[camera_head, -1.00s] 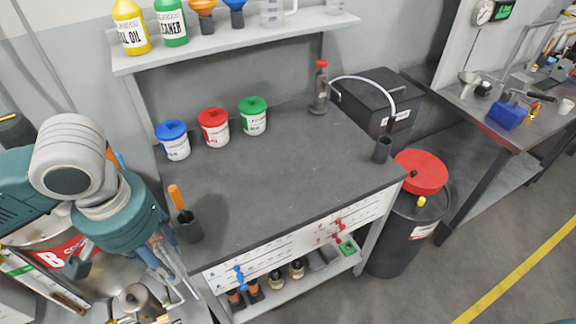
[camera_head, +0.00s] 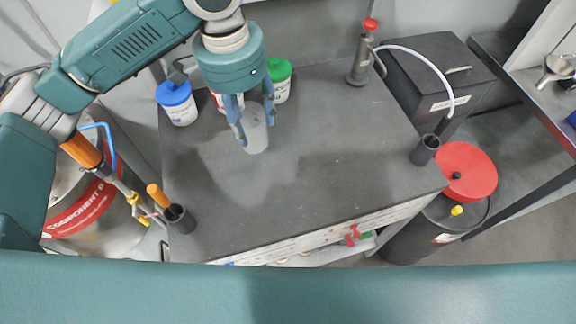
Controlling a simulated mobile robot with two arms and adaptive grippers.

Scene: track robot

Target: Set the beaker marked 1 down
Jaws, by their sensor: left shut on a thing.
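My left gripper (camera_head: 249,112) is over the back middle of the grey workbench (camera_head: 310,165), pointing down. It is shut on a translucent whitish beaker (camera_head: 256,140), with a finger on either side of it. The beaker looks upright and is at or just above the bench top; I cannot tell whether its base touches. No mark shows on it from here. My right gripper is not in view.
A blue-lidded tub (camera_head: 177,103) stands left of the gripper. A green-lidded tub (camera_head: 279,80) is just right, and a red-marked tub is mostly hidden behind. A dark cup with an orange-handled tool (camera_head: 180,217) stands front left.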

